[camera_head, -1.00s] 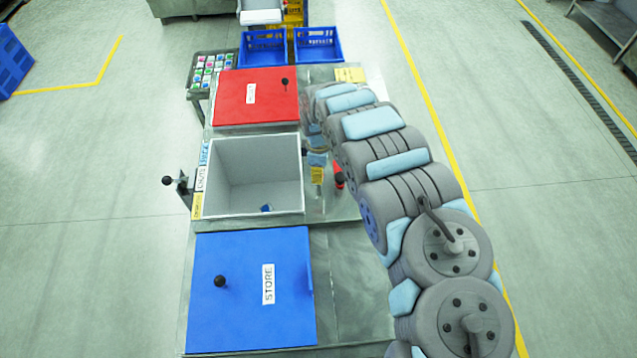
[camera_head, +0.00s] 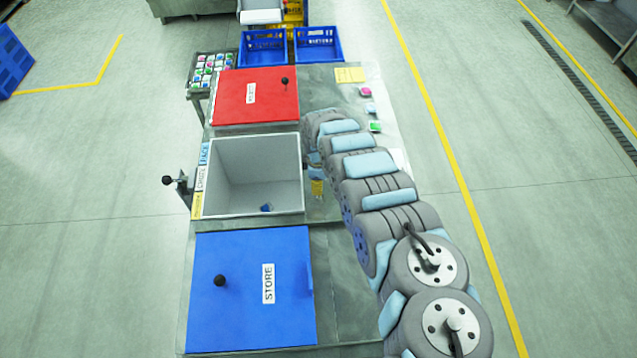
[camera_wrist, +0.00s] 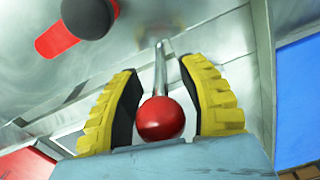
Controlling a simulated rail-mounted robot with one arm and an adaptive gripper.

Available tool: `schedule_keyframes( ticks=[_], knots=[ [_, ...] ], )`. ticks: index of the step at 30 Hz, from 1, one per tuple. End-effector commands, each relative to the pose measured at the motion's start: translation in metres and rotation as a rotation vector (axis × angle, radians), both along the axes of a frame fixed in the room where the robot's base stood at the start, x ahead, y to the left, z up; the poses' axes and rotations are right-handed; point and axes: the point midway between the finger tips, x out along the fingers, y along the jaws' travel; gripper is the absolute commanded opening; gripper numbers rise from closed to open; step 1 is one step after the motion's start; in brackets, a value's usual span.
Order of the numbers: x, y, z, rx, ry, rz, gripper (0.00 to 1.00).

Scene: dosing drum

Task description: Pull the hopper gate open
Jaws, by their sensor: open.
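In the wrist view, a red ball knob (camera_wrist: 161,118) sits on the end of a thin metal rod (camera_wrist: 161,70). My gripper (camera_wrist: 158,66) is open, with its yellow-backed fingers on either side of the knob and rod. There is a visible gap at the right finger; the left finger is very close to the knob, and I cannot tell if it touches. The hopper gate itself is not clearly recognisable, and I cannot see what the rod joins. In the head view my arm covers most of the gripper and the knob.
A black ball knob (camera_wrist: 88,16) over a red strip (camera_wrist: 58,40) is close by at the wrist view's upper left. The head view shows an open grey bin (camera_head: 255,205) between a red lid (camera_head: 255,110) and a blue STORE lid (camera_head: 235,320). Small coloured packs lie on the bench's right side.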

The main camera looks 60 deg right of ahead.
Motion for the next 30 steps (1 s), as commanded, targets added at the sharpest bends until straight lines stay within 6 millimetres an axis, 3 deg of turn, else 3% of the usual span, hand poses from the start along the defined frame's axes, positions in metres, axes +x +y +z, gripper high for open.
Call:
schedule_keyframes(
  ticks=[10,11,15,30],
  knots=[
    [-0.0004,0.0004,-0.0019,0.001,0.001,0.0,0.41],
    [-0.0004,0.0004,-0.0019,0.001,0.001,0.0,0.36],
    [-0.0005,0.0003,-0.0019,0.001,0.0,0.0,0.0],
    [0.0048,-0.008,-0.0072,-0.004,-0.001,0.001,0.0]
  ],
)
